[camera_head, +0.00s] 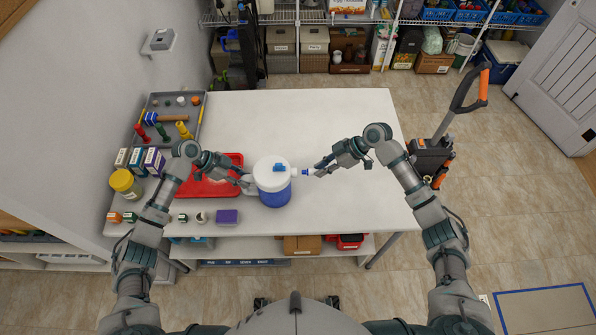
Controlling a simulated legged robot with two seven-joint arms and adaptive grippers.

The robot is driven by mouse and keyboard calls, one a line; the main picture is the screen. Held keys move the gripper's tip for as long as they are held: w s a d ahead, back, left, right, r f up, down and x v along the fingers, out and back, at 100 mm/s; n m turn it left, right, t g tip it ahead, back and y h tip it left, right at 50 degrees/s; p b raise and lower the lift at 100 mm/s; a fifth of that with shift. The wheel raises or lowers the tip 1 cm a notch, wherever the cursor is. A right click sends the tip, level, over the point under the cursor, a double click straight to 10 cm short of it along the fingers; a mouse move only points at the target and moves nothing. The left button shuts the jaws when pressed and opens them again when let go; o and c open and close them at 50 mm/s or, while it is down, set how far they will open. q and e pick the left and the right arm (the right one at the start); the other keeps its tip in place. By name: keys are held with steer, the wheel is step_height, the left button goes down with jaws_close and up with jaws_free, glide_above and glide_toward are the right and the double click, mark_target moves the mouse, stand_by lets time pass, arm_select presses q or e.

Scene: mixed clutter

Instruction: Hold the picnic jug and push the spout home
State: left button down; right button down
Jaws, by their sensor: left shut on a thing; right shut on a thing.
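The picnic jug (275,192), with a white top and a blue lower body, stands on the white table near its middle. A small blue part sits on its lid. My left gripper (248,183) is shut on the jug's left side, at what looks like a pale handle; the fingers partly hide it. The spout (301,172), a small white and blue piece, is at the jug's right side, level with its upper part. My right gripper (315,171) is shut on the spout's outer end. I cannot tell how deep the spout sits in the jug.
A red tray (222,182) lies left of the jug, behind my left arm. A grey tray (158,104) with tools, a yellow-lidded jar (124,183), small boxes and a purple block (227,217) fill the table's left side. The table's back and right are clear.

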mark_target(310, 170)
arm_select(q)
steer(key=shift+f, duration=0.1)
arm_select(e)
steer(key=shift+a, duration=1.5)
stand_by(0.5)
steer(key=c, duration=1)
jaws_free()
arm_select(q)
steer(key=c, duration=0.8)
jaws_free()
arm_select(e)
steer(key=v, duration=1.1)
steer(key=shift+w+d+r, duration=0.2)
steer(key=shift+d+r, duration=0.05)
steer(key=shift+d, duration=0.05)
